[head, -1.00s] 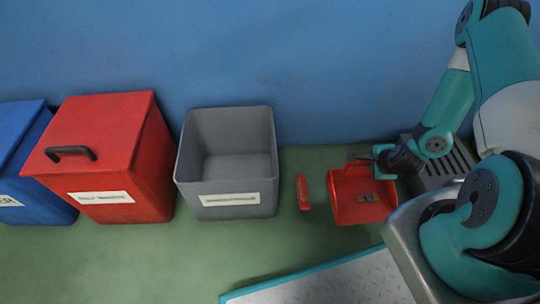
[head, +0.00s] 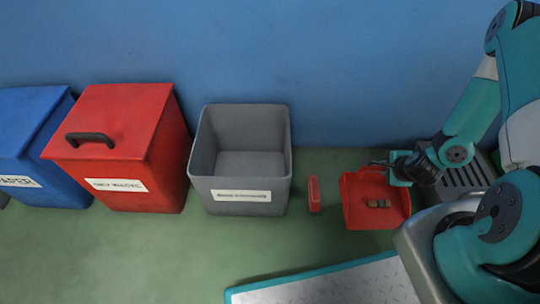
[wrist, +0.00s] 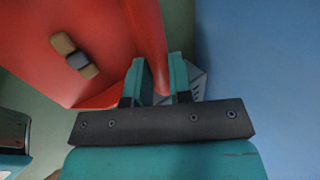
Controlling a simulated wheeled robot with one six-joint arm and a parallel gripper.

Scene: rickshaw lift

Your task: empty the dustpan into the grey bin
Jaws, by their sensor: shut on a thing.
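The handle is mostly hidden by the fingers. The open grey bin (head: 240,197) stands left of the dustpan, with a white label. I cannot tell whether the pan touches the floor.
A small red block-like thing (head: 314,194) lies on the floor between the bin and the dustpan. A lidded red bin (head: 125,130) and a blue bin (head: 35,150) stand farther left. A blue wall (head: 330,70) is behind. A metal plate (head: 320,285) lies in front.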

